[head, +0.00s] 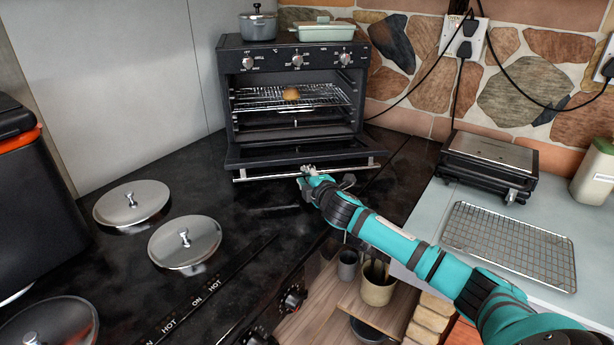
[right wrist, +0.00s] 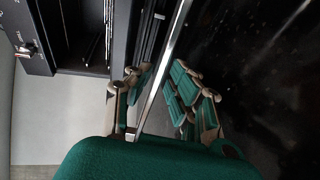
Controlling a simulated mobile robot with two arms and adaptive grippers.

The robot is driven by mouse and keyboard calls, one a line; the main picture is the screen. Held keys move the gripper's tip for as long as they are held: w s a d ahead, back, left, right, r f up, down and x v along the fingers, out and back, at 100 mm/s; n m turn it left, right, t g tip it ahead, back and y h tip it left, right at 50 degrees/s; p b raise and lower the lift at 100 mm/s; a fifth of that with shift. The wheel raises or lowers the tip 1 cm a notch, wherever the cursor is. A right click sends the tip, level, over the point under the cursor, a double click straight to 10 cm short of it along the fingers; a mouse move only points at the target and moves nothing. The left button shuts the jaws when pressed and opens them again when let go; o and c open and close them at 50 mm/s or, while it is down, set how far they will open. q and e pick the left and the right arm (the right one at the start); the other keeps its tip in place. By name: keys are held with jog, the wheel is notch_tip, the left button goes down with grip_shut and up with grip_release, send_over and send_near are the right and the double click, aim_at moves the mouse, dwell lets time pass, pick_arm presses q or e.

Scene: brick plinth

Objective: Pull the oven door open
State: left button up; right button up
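The black oven (head: 300,65) stands at the back of the black stove top. Its door (head: 298,153) is swung down and looks close to flat, so the inside shows. The metal door handle (head: 262,177) runs along the door's front edge; it crosses the right wrist view (right wrist: 162,75) as a slanting bar. My left gripper is not in view.
A wire rack (head: 270,98) inside the oven holds a small brown item (head: 291,93). A pot (head: 258,24) and a green dish (head: 322,31) sit on top. Round hob lids (head: 131,203) lie left. A grill (head: 490,162) and cooling rack (head: 510,243) stand on the right counter.

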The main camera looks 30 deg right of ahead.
aim_at(306, 158)
jog(key=shift+w, duration=0.1)
grip_shut()
dwell(0.3)
jog(key=shift+g, duration=0.5)
notch_tip(306, 158, up, 5)
jog(key=p, duration=0.9)
jog(key=shift+w+d+f, duration=0.1)
jog(key=shift+w+r, duration=0.1)
jog(key=shift+r, duration=0.1)
jog(key=shift+f, duration=0.1)
jog(key=shift+d, duration=0.1)
